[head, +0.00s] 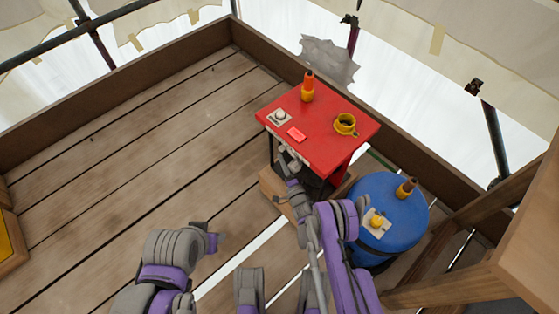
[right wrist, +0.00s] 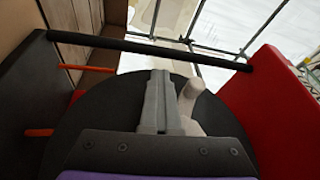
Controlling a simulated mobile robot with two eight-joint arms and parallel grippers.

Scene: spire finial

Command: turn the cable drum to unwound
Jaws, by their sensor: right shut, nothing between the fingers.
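In the right wrist view a large black disc (right wrist: 90,118), which looks like the face of the cable drum, fills the middle. A pale knob-like handle (right wrist: 192,105) stands on it. My right gripper (right wrist: 160,85) is shut and empty, just left of the handle; I cannot tell whether they touch. In the head view my right gripper (head: 287,160) is at the front of the red stand (head: 330,115), and the drum below the top is mostly hidden. My left arm is low in the head view; its gripper (head: 214,240) shows too little to judge its fingers.
A dark bar (right wrist: 150,48) crosses above the disc between a dark panel and a red panel (right wrist: 270,105). On the stand are an orange-and-yellow bottle-shaped thing (head: 308,88), a knob plate (head: 279,117) and a yellow ring (head: 345,124). A blue barrel (head: 400,205) stands right. Left floor is clear.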

